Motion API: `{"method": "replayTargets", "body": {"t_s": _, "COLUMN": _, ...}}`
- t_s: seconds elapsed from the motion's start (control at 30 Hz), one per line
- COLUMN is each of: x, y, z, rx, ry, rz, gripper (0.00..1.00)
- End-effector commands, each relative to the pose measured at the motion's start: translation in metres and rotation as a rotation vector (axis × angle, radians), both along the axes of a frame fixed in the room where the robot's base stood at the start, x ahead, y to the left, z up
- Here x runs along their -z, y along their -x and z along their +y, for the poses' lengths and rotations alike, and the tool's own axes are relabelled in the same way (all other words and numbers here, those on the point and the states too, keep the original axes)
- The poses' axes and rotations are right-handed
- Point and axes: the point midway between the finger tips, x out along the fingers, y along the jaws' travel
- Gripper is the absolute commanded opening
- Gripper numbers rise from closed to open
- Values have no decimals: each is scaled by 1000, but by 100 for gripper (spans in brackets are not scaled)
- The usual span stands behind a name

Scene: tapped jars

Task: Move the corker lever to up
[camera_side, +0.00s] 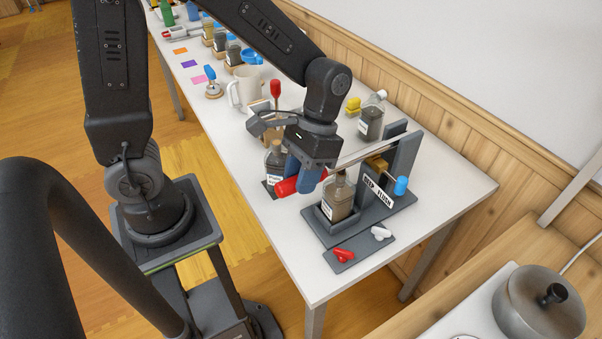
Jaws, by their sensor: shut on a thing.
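The corker is a dark grey stand (403,160) with an upright post and a label reading "DEEP FLUSH". Its lever is a pale metal bar (362,153) running from the post to a red handle (286,187) at the left end. In the picture the bar slants down to the left; its true tilt is hard to tell. My gripper (303,180), with blue fingers, is shut on the red handle. A brown jar (338,201) stands in the corker's grey holder under the bar. Its top is close to the bar; I cannot tell if they touch.
A small plate with a red tap (344,255) and a white tap (380,233) lies in front of the corker. Another brown jar (274,164) stands left of my gripper. A clear bottle (371,120) stands behind.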

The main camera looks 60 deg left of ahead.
Motion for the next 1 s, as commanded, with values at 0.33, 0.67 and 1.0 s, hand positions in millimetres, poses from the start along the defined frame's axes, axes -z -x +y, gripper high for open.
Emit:
{"method": "replayTargets", "body": {"t_s": 0.33, "x": 0, "y": 0, "z": 0, "rx": 0, "ry": 0, "rz": 0, "gripper": 0}}
{"method": "replayTargets", "body": {"t_s": 0.67, "x": -22, "y": -3, "z": 0, "rx": -1, "ry": 0, "rz": 87, "gripper": 0}}
{"method": "replayTargets", "body": {"t_s": 1.0, "x": -76, "y": -18, "z": 0, "rx": 0, "ry": -1, "rz": 319, "gripper": 0}}
